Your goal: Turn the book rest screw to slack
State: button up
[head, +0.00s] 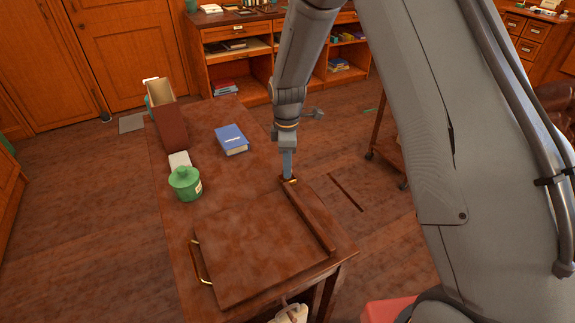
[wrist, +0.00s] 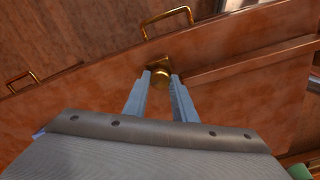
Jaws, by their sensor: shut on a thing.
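The book rest (head: 245,245) is a brown wooden board with a raised ledge along its right side, lying on the near end of the table. Its wooden face also shows in the wrist view (wrist: 75,95). The brass screw (wrist: 160,74) has a round knob and sits by the end of the ledge. My gripper (head: 287,178) reaches down to it from above. In the wrist view, the two grey fingers of my gripper (wrist: 160,76) are on either side of the knob, shut on it. In the head view the fingers mostly hide the screw.
A brass handle (head: 200,262) is on the rest's left side. A wheeled wooden stand (head: 385,140) is right of the table.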

jog(key=shift+w+r, duration=0.15)
jog(key=shift+w, duration=0.05)
dwell(0.3)
jog(key=o, duration=0.8)
jog(key=shift+c, duration=0.2)
jog(key=shift+s, duration=0.1)
notch_tip(320, 180, up, 7)
jog(key=shift+f+b, duration=0.1)
jog(key=shift+b, duration=0.6)
jog(key=shift+r, duration=0.4)
